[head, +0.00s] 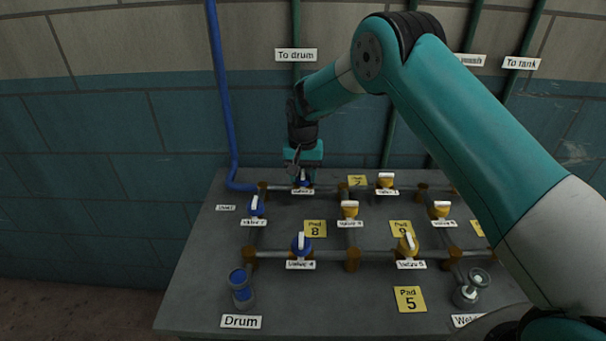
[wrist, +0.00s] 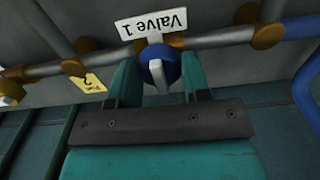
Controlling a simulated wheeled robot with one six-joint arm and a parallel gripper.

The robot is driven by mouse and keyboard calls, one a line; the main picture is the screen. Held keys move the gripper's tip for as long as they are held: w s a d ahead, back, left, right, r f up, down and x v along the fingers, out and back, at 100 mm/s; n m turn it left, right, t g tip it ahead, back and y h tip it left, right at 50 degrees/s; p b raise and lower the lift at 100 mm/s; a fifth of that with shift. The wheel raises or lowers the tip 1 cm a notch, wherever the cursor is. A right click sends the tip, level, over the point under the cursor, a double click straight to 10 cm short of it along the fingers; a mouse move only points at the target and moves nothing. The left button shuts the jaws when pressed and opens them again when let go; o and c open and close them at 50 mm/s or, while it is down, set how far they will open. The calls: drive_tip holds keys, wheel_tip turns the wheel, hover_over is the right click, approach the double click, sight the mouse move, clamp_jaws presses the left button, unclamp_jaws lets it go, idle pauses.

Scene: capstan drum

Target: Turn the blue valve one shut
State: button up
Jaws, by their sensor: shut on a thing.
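The blue valve one (wrist: 172,62) is a round blue knob with a pale lever, beside a white label reading Valve 1 (wrist: 150,24). In the wrist view its lever lies roughly across the grey pipe (wrist: 218,37). My gripper (wrist: 160,68) has its two teal fingers on either side of the knob and is shut on it. In the head view my gripper (head: 304,168) points down at the back of the bench, and the blue valve (head: 304,181) is partly hidden beneath it.
The grey bench (head: 205,290) carries more valves: blue ones (head: 257,207) and (head: 301,245), and several yellow ones, including one at the front right (head: 408,246). A drum cup (head: 241,290) stands at the front left. A blue pipe (head: 226,110) rises along the wall on the left.

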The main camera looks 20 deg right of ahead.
sight(304, 172)
drive_tip(key=shift+w+r, duration=0.1)
drive_tip(key=shift+r, duration=0.05)
drive_tip(key=o, duration=0.9)
drive_tip(key=shift+d+r+b, duration=0.1)
drive_tip(key=shift+r+b, duration=1)
drive_tip(key=shift+r, duration=7.55)
